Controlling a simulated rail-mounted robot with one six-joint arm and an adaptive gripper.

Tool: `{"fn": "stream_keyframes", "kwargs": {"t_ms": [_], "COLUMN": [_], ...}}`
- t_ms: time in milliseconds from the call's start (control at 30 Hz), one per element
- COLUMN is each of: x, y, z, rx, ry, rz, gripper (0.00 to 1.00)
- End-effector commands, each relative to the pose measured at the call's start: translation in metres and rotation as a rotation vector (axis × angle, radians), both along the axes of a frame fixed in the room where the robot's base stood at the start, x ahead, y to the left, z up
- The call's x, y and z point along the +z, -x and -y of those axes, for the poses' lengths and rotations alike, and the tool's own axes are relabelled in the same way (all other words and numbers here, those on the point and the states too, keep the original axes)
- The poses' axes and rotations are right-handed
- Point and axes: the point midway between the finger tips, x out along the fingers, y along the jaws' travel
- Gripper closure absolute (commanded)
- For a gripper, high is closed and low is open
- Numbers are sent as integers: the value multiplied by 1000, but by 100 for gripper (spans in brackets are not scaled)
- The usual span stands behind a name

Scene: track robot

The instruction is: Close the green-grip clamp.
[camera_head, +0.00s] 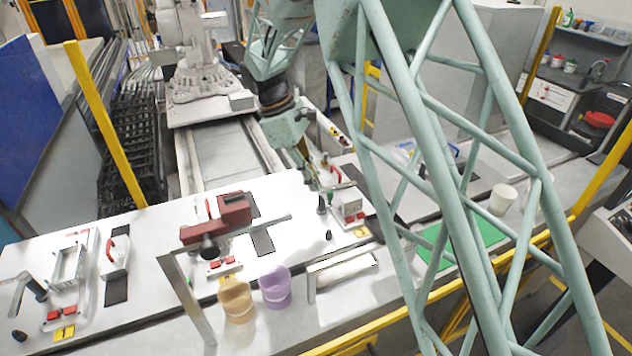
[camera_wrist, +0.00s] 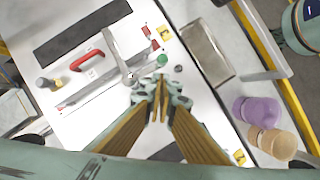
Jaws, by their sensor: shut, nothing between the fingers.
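The green grip (camera_wrist: 162,60) of the clamp shows in the wrist view just beyond my fingertips, at the end of a grey metal lever (camera_wrist: 118,55). In the head view the green grip (camera_head: 329,197) is a small spot at the right part of the white table. My gripper (camera_wrist: 160,84) is shut and empty, with its tips pointing at the area beside the green grip. In the head view my gripper (camera_head: 310,180) hangs low over the table, next to the grip. I cannot tell whether the tips touch it. The clamp's base is partly hidden.
A red handle (camera_wrist: 88,60) stands beside the lever. A red-brown block (camera_head: 232,209) sits on the white table (camera_head: 150,240). Purple (camera_head: 275,287) and orange (camera_head: 236,300) cups stand near the front edge. A yellow rail (camera_head: 440,295) runs along the front.

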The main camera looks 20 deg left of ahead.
Motion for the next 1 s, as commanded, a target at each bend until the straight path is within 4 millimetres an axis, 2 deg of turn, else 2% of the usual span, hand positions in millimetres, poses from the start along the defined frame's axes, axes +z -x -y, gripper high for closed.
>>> {"fn": "stream_keyframes", "kwargs": {"t_ms": [167, 700, 1000], "x": [1, 67, 90], "y": [-3, -1, 1], "z": [-12, -39, -47], "rx": [-3, -4, -4], "ry": [1, -2, 0], "rz": [0, 1, 1], "gripper": [100, 100, 100]}}
